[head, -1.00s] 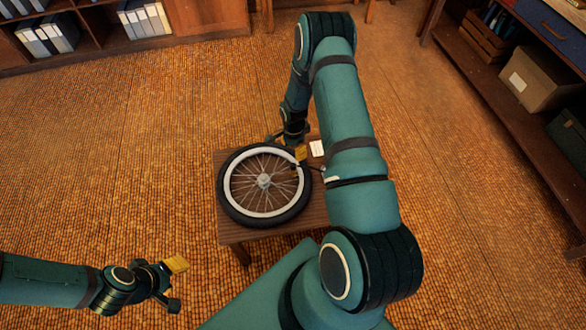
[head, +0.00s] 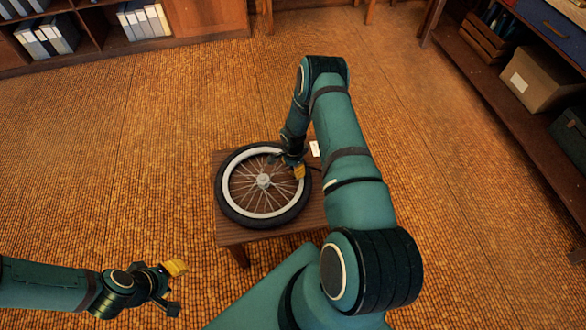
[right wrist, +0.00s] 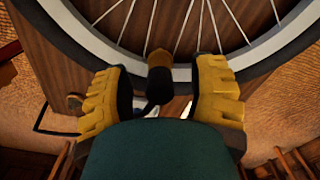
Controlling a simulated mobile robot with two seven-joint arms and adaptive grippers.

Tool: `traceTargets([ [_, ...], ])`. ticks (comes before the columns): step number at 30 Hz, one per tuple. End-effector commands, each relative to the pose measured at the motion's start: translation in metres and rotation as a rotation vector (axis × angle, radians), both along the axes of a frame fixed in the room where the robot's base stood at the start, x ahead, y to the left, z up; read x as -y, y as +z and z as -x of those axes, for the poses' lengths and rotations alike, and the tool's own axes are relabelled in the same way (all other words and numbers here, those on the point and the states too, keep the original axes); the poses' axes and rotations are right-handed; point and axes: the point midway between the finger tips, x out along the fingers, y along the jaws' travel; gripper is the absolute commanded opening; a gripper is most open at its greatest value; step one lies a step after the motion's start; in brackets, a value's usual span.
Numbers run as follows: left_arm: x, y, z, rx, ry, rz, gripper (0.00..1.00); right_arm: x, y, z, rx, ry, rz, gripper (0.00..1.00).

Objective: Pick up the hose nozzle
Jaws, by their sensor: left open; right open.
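What looks like the hose nozzle (right wrist: 160,82), black with a tan-brown end, shows in the right wrist view between the two yellow finger pads. In the head view my right arm and gripper mostly hide it. My right gripper (right wrist: 161,80) is open, with one finger on each side of the nozzle and a gap to each. I cannot tell the height between them. In the head view my right gripper (head: 287,167) is over the right part of the wheel and table. My left gripper (head: 174,287) is open and empty at the lower left, away from the table.
A spoked wheel (head: 228,203) with a black tyre lies on the small wooden table (head: 232,231). A white card (head: 315,149) lies at the table's far right. A shelf with a cardboard box (head: 535,78) stands at the right. The floor around the table is clear.

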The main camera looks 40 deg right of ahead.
Motion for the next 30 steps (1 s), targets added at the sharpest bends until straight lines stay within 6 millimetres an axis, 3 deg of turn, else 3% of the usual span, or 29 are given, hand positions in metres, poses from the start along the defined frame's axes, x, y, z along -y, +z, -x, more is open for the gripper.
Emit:
traceTargets([
  [6,0.000,0.000,0.000,0.001,0.000,0.000,0.47,0.000,0.000,0.000,0.000,0.000,0.000,0.56],
  [11,0.000,0.000,0.000,0.001,0.000,0.000,0.47,0.000,0.000,0.000,0.000,0.001,0.000,0.00],
  [23,0.000,0.001,0.000,0.000,0.000,0.000,0.47,0.000,0.001,0.000,0.001,0.001,0.001,0.00],
  [30,0.000,0.009,0.001,-0.003,0.000,0.000,0.47,0.001,0.032,-0.001,0.002,0.002,0.002,0.00],
])
